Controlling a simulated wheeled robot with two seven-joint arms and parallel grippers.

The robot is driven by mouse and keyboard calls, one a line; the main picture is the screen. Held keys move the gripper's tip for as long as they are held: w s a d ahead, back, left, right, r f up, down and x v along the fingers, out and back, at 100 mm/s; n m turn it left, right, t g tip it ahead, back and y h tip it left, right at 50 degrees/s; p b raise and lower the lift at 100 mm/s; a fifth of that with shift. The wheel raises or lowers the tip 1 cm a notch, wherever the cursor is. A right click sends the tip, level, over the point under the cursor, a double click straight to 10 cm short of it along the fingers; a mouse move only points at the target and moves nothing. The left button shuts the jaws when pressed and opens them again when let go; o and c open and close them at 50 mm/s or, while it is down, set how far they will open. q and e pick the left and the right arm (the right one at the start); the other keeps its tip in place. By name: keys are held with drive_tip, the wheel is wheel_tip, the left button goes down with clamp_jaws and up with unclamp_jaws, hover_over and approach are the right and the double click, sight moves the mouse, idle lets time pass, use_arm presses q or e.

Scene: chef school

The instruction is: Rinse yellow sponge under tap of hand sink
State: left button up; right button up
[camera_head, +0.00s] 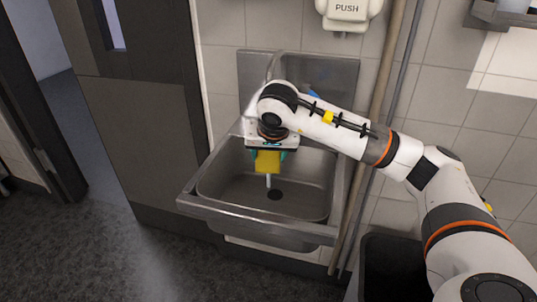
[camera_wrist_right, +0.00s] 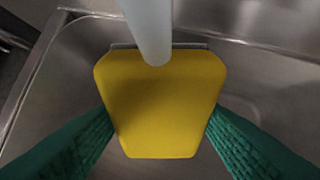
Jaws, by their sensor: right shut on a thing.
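The yellow sponge (camera_head: 267,162) is held over the basin of the steel hand sink (camera_head: 230,208). My right gripper (camera_head: 269,156) is shut on it, with green fingers at its two sides. In the right wrist view the sponge (camera_wrist_right: 160,112) sits between both green fingers. A pale, smooth column of water (camera_wrist_right: 150,25) meets its upper part there. In the head view a short pale stream (camera_head: 268,181) shows below the sponge, above the drain. The tap (camera_head: 272,63) is mostly hidden behind my arm; only a curved part shows. My left gripper is not in view.
A small blue part (camera_head: 313,94) shows behind my right arm, near the sink's backsplash. A soap dispenser (camera_head: 347,10) marked PUSH hangs above. Pipes (camera_head: 378,105) run down the wall right of the sink. A dark bin (camera_head: 392,262) stands lower right. The floor left is clear.

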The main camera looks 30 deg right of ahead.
drive_tip(key=shift+s+a, duration=0.25)
drive_tip(key=shift+s, duration=0.25)
drive_tip(key=shift+s+a, duration=0.2)
drive_tip(key=shift+s, duration=0.25)
drive_tip(key=shift+s+a, duration=0.35)
drive_tip(key=shift+s, duration=0.35)
drive_tip(key=shift+s+a, duration=0.4)
drive_tip(key=shift+s, duration=0.25)
drive_tip(key=shift+s+a, duration=0.35)
drive_tip(key=shift+s, duration=0.35)
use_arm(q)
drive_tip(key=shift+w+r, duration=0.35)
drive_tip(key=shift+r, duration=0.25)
use_arm(e)
drive_tip(key=shift+s+a, duration=0.25)
drive_tip(key=shift+s, duration=0.2)
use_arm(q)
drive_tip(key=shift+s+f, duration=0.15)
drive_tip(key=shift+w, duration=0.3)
